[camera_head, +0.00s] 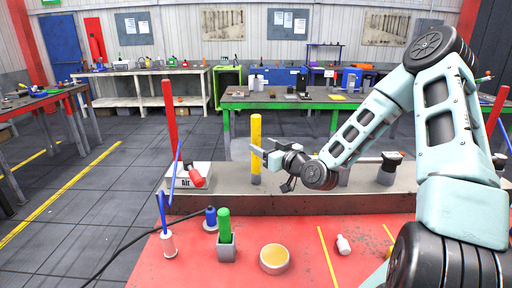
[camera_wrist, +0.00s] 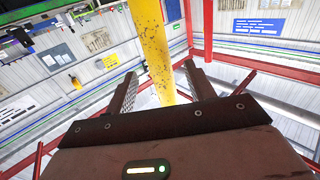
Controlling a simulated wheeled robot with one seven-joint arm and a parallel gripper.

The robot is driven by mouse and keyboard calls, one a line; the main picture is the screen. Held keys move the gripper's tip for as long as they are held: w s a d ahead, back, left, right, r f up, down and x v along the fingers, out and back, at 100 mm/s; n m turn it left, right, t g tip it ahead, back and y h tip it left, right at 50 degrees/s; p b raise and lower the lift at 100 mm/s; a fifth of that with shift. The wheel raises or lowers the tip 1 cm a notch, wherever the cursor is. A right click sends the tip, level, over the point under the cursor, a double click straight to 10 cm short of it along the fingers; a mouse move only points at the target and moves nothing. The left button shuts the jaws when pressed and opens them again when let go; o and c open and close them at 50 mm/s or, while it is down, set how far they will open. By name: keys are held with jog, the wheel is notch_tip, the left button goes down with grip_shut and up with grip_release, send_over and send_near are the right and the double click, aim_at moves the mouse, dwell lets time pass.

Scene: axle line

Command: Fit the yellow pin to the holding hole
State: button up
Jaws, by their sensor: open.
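The yellow pin (camera_head: 256,140) stands upright on the long grey beam (camera_head: 225,200) behind the red table. My gripper (camera_head: 262,155) is open beside the pin, with its fingers pointing left at about the pin's mid-height. In the wrist view the scuffed yellow pin (camera_wrist: 152,45) runs down between the two open fingers (camera_wrist: 160,82). A gap shows on both sides, and the jaws are not closed on it. I cannot make out which opening is the holding hole.
A box marked Air (camera_head: 188,183) and a red post (camera_head: 170,125) stand left of the pin.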

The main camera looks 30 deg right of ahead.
jog(key=shift+w+a+f+p, duration=0.15)
jog(key=shift+w+p, duration=0.6)
jog(key=shift+w, duration=0.85)
jog(key=shift+w+a+f+p, duration=0.1)
jog(key=shift+w+p, duration=0.65)
jog(key=shift+w, duration=0.8)
jog(key=shift+c, duration=0.3)
grip_shut()
jog(key=shift+r, duration=0.25)
notch_tip(320, 180, up, 10)
jog(key=f+b, duration=0.1)
jog(key=b, duration=0.1)
send_over(252, 139)
jog(key=w+d, duration=0.1)
jog(key=w, duration=0.1)
jog(key=shift+s+d+r, duration=0.1)
jog(key=shift+d+r, duration=0.1)
jog(key=shift+r, duration=0.05)
